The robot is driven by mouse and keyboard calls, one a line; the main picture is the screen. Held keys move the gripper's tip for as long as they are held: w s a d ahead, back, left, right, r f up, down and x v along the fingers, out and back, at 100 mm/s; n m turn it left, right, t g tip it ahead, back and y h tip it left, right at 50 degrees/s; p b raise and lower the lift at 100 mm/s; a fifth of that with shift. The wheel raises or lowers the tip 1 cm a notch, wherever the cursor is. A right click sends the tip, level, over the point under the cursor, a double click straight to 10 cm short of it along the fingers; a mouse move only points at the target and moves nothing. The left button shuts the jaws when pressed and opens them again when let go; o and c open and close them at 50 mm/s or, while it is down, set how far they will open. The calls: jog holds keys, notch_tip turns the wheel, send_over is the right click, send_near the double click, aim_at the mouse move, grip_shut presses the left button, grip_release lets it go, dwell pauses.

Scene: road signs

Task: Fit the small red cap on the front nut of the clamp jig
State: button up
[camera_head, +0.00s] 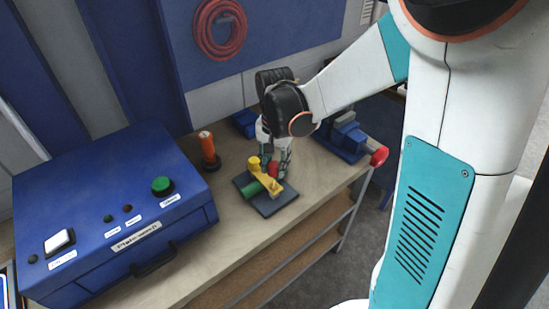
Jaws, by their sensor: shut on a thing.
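The clamp jig stands on a dark square base plate (280,205) near the front edge of the bench. It has a yellow clamp piece (271,186) lying across a green bar (251,189). A yellow round knob (254,162) stands at one end of the clamp. The small red cap (273,169) is upright at the clamp, beside the yellow knob. My gripper (275,163) points down over the jig, shut on the red cap. The front nut cannot be made out. I cannot tell whether the cap touches the jig.
A blue control box (110,215) with buttons fills the left of the bench. An orange-handled tool (207,148) stands between box and jig. A blue vise (345,138) with a red end knob (379,156) is at the right. A red hose (220,30) hangs on the back panel.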

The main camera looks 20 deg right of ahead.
aim_at(275, 162)
jog(key=shift+f+b, duration=2.25)
jog(key=shift+f, duration=1.05)
jog(key=shift+f, duration=0.2)
jog(key=o, duration=0.7)
jog(key=shift+o, duration=0.2)
notch_tip(275, 162, up, 12)
